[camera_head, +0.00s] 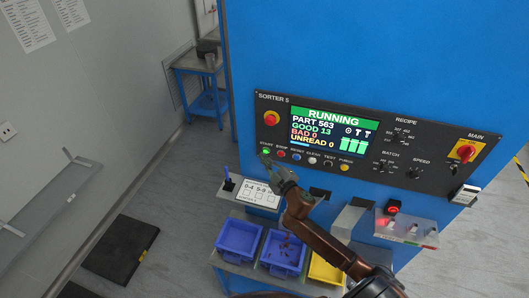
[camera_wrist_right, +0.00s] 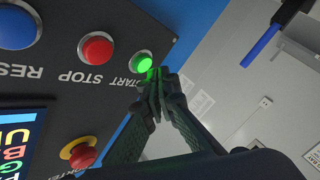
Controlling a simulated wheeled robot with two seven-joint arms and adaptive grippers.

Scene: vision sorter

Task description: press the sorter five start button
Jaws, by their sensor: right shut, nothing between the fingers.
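The green START button (camera_head: 266,151) glows at the left end of the button row on the SORTER 5 panel (camera_head: 390,140). The screen (camera_head: 330,131) reads RUNNING, PART 563, GOOD 13, BAD 0, UNREAD 0. My right gripper (camera_head: 267,161) is shut and empty, its tips just below the START button. In the right wrist view the lit START button (camera_wrist_right: 141,62) shows beside the closed fingertips (camera_wrist_right: 158,76), with green light on them. I cannot tell whether they touch it. My left gripper is not in view.
The red STOP button (camera_wrist_right: 96,49) and blue RESET button (camera_wrist_right: 16,27) sit beside START. A red emergency knob (camera_head: 271,118) is above. Below are a shelf with a card (camera_head: 259,193), blue bins (camera_head: 239,239) and a yellow bin (camera_head: 325,270). Floor at left is partly clear.

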